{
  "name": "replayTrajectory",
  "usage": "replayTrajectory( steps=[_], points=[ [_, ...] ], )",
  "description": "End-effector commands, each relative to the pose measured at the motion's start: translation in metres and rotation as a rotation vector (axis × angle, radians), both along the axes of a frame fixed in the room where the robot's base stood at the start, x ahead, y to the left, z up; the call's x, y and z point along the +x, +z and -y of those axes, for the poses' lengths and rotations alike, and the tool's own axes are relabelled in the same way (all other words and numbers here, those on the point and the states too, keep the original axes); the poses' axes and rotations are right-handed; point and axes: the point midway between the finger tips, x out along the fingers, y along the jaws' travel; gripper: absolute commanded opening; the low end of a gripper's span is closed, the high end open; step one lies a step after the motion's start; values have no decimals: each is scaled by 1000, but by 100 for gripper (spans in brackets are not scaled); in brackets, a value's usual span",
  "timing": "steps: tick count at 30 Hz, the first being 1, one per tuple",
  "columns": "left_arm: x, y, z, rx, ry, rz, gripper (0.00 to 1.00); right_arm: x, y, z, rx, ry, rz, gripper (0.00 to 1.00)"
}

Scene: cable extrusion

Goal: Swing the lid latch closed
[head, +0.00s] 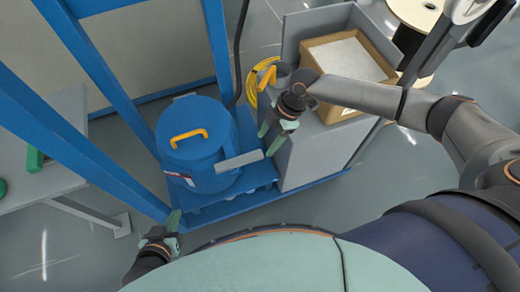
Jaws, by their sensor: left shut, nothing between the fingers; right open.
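A blue drum-shaped vessel (211,177) stands on a blue base at centre left. Its round lid (196,120) sits flat on top and has a yellow handle (188,137). A grey flat bar, which looks like the lid latch (238,161), sticks out to the right from the vessel's front right side. My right gripper (269,143) is open and empty, just right of the bar's outer end; I cannot tell if they touch. My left gripper (174,221) is shut and empty, low and in front of the vessel, near a blue post.
Blue frame posts (113,90) rise at the left and behind the vessel. A grey cabinet (310,152) with a cardboard box (330,105) and yellow cable coil (253,88) stands on the right. A grey table (58,150) is at the left.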

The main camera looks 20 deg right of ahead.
Motion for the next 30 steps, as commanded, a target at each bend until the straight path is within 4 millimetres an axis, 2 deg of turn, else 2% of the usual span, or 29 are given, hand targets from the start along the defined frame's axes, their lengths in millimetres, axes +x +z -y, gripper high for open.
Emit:
replayTrajectory(
  steps=[3, 9, 21, 30],
  points=[
    [-1, -4, 3, -4, -7, -3, 0, -1, -23, -10, 1, 0, -2, 65],
    [-2, -7, 5, -3, -10, -11, 0, -1, -45, -19, 1, 0, 0, 65],
    [2, -4, 5, -4, -11, -2, 0, -1, -51, -21, 1, 0, 1, 65],
    [3, -4, 5, -3, -11, 1, 0, -1, -51, -21, 1, -1, 1, 31]
  ],
)
